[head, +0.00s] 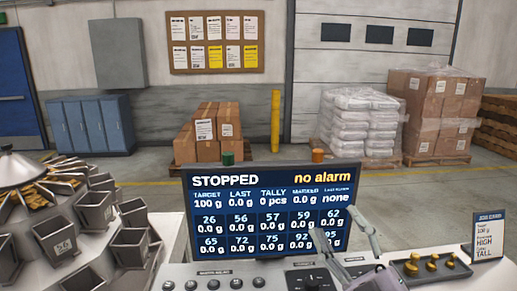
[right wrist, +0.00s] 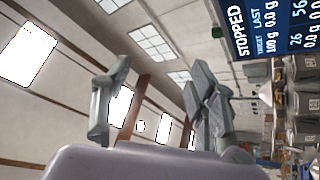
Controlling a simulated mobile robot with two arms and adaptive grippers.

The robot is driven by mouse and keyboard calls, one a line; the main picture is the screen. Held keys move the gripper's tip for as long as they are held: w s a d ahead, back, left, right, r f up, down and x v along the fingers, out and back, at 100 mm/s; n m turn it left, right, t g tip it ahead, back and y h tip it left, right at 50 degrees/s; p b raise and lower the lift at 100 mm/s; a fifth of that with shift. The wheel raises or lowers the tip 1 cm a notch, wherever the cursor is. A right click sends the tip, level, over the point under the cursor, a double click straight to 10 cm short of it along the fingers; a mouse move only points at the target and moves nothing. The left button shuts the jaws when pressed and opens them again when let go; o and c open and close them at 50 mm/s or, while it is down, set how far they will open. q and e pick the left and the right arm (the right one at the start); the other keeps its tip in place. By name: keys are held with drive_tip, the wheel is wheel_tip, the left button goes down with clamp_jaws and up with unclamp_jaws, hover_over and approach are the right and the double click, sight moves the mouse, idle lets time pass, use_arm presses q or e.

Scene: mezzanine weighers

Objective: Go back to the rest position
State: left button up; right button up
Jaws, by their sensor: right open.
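My right gripper (head: 332,222) is low in the head view, its grey fingers spread and empty in front of the lower right part of the weigher's screen (head: 230,196). The screen reads STOPPED and no alarm, with a target of 100 g and a tally of 0 pcs. In the right wrist view the fingers of my right gripper (right wrist: 160,75) stand apart with nothing between them, and the ceiling shows behind. My left gripper is in neither view.
A control panel (head: 215,272) with knobs lies below the screen. Weigher buckets (head: 96,208) crowd the left. A small tray (head: 430,268) with brass weights and a sign card (head: 488,236) stand at the right. Pallets of boxes (head: 432,112) and sacks (head: 358,125) are far back beyond open floor.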

drive_tip(key=s+d+f+m+g+h, duration=0.1)
drive_tip(key=d+f+m+g+h, duration=0.25)
drive_tip(key=f, duration=0.45)
drive_tip(key=s+d+f+m+g+h, duration=0.1)
drive_tip(key=d+f+m+g+h, duration=0.2)
drive_tip(key=f, duration=0.5)
drive_tip(key=s+d+f+m+g+h, duration=0.25)
drive_tip(key=f+m+h, duration=0.25)
drive_tip(key=f, duration=0.3)
drive_tip(key=s+a+f+m+g+y, duration=0.25)
drive_tip(key=s+f+g, duration=0.65)
drive_tip(key=s+f, duration=0.7)
drive_tip(key=s+f+n+g+b, duration=0.1)
drive_tip(key=s+f+b, duration=0.15)
drive_tip(key=f, duration=1.35)
drive_tip(key=s+f+g+b, duration=0.1)
drive_tip(key=s+f+b, duration=0.15)
drive_tip(key=f, duration=1.25)
drive_tip(key=s+d+f+b, duration=0.1)
drive_tip(key=s+f+b, duration=0.1)
drive_tip(key=s+f, duration=0.5)
drive_tip(key=s+d+f+b, duration=0.2)
drive_tip(key=s+f, duration=0.6)
drive_tip(key=f, duration=0.4)
drive_tip(key=shift+s+f+g+h+b, duration=0.15)
drive_tip(key=shift+f+g+h+b, duration=0.15)
drive_tip(key=shift+f+g+b, duration=0.15)
drive_tip(key=shift+r, duration=0.1)
